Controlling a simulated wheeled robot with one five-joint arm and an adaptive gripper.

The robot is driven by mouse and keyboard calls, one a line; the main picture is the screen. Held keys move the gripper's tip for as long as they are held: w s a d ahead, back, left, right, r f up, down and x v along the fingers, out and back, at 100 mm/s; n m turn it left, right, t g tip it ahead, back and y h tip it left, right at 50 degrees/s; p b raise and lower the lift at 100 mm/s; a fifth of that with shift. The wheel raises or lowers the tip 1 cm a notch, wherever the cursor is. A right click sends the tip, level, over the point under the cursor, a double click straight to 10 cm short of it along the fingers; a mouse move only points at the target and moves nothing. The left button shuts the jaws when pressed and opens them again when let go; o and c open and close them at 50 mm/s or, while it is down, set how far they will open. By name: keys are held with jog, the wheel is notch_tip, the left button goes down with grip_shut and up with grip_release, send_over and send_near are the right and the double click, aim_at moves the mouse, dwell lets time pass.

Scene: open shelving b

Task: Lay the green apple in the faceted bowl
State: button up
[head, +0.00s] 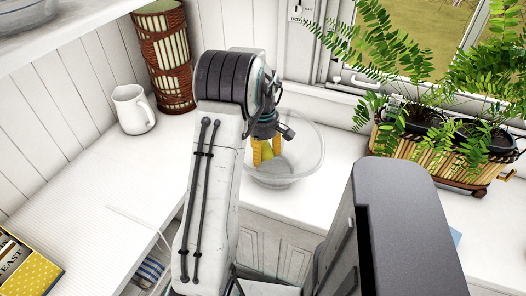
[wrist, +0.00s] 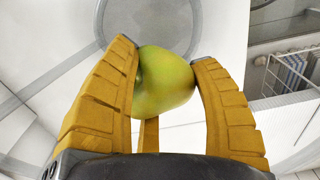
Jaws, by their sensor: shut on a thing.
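In the head view, the yellow fingers of my gripper (head: 265,150) are over the clear faceted bowl (head: 308,160) on the white counter. The apple is mostly hidden there behind the fingers. In the wrist view, the bowl (wrist: 215,30) shows beyond the apple, with its round base (wrist: 145,17) at the top. I cannot tell whether the apple touches the bowl.
A white pitcher (head: 132,110) and a tall woven basket (head: 166,58) stand on the counter to the left. A planter (head: 400,143) with ferns stands at the right by the window. The left counter is largely clear.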

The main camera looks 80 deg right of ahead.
aim_at(263, 145)
jog(key=shift+f, duration=0.15)
jog(key=o, duration=1.3)
notch_tip(263, 145, up, 12)
jog(key=shift+r, duration=0.1)
